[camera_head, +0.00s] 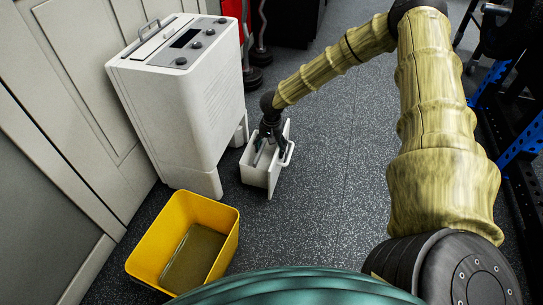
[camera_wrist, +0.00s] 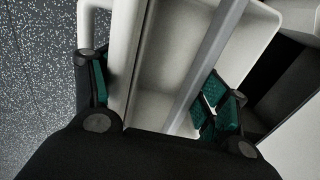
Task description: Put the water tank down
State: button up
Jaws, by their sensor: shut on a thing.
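The water tank (camera_head: 257,177) is a white, open-topped box with a loop handle (camera_head: 288,154) on its right side. It is upright, low over or on the dark floor, just right of the white dehumidifier (camera_head: 180,95); I cannot tell if its base touches the floor. My gripper (camera_head: 266,148) reaches down from above and is shut on the tank. In the wrist view, the dark green-padded fingers of my gripper (camera_wrist: 158,92) lie on either side of part of the tank (camera_wrist: 175,70), with the handle at upper left. The exact contact is partly hidden.
A yellow open bin (camera_head: 228,243) stands on the floor in front of the dehumidifier, with murky contents. White panelled doors (camera_head: 75,75) line the left. A rack with blue parts (camera_head: 522,140) stands at the right. The speckled floor (camera_head: 325,190) right of the tank is clear.

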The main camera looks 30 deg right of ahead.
notch_tip(320, 180, down, 3)
jog(key=shift+s+f+b, duration=0.1)
jog(key=shift+f+b, duration=0.1)
jog(key=shift+b, duration=0.9)
jog(key=o, duration=1.9)
jog(key=shift+f, duration=0.1)
